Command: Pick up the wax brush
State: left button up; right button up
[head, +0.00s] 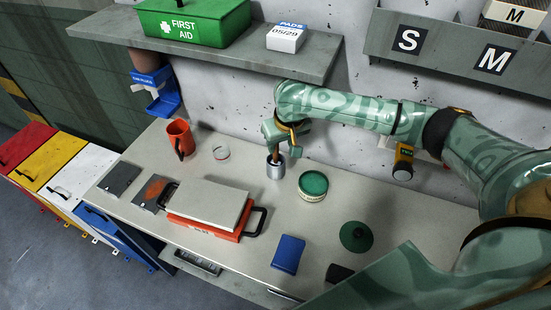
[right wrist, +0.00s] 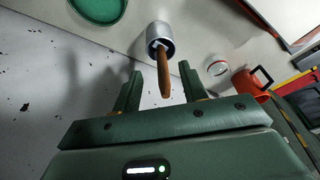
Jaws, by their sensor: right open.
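The wax brush shows in the right wrist view as a brown wooden handle (right wrist: 164,80) sticking out of a metal cup (right wrist: 160,38). Its bristle end is hidden inside the cup. In the head view the cup (head: 276,171) stands on the bench, and the brush is hidden by my right gripper (head: 274,150). My right gripper is open just above the cup. In the right wrist view its fingers (right wrist: 160,80) appear on either side of the handle, with nothing gripped; I cannot tell whether they touch it. My left gripper is not in view.
A green-filled tin (head: 313,187) stands close right of the cup. A green lid (head: 356,236) and blue box (head: 288,253) lie in front. An orange mug (head: 180,139), clear dish (head: 221,153) and orange-based press (head: 208,204) are left. A shelf (head: 305,62) overhangs behind.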

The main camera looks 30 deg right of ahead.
aim_at(276, 155)
jog(key=w, duration=0.3)
jog(key=shift+w+d+f+b, duration=0.1)
jog(key=shift+w+b, duration=0.1)
jog(key=shift+b, duration=0.15)
jog(key=b+x, duration=0.2)
jog(key=x, duration=0.3)
grip_shut()
